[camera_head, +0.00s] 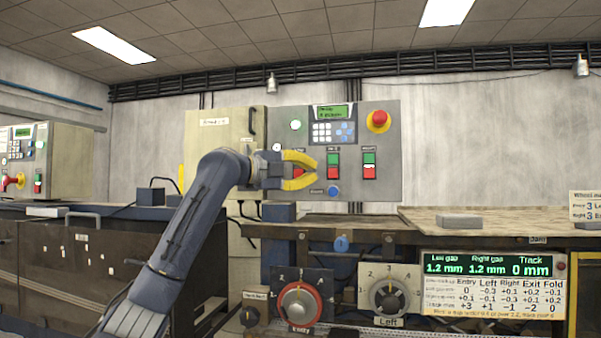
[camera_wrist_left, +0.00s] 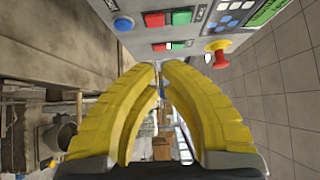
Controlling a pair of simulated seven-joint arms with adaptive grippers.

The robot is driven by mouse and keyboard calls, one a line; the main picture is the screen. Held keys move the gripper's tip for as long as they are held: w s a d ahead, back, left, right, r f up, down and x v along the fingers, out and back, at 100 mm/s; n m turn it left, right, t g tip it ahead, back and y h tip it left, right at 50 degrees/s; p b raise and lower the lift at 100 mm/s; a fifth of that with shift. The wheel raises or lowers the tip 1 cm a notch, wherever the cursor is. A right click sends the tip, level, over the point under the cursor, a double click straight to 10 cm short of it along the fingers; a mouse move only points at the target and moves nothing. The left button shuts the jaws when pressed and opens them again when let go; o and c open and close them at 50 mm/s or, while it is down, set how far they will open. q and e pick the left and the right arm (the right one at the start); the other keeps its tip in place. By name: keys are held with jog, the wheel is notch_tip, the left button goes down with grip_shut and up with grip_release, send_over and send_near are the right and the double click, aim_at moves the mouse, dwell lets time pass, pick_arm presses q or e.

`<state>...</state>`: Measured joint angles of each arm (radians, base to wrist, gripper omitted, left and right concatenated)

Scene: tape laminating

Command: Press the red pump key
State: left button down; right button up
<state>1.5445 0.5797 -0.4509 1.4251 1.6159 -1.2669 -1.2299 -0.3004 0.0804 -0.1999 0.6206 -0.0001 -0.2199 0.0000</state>
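The control panel (camera_head: 385,132) carries paired green and red keys; their small labels are too blurred to tell which is pump. The middle red key (camera_head: 333,173) and right red key (camera_head: 369,172) show clearly. A left red key (camera_head: 298,172) shows between my left gripper's fingers. In the left wrist view are two red keys, one nearer a blue knob (camera_wrist_left: 154,20) and one with a white patch (camera_wrist_left: 159,48). My left gripper (camera_head: 316,170) is empty, its yellow fingertips a little apart, in front of the panel left of the middle keys. My right gripper is not seen.
A red emergency knob (camera_head: 379,120) on a yellow base juts out at the panel's upper right; a blue knob (camera_head: 334,191) sits below the keys. Dials (camera_head: 300,304) and a gap display (camera_head: 490,283) lie lower. A grey block (camera_head: 459,221) rests on the right worktop.

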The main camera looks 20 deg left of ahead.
pick_arm(q)
jog(key=shift+v, duration=1.3)
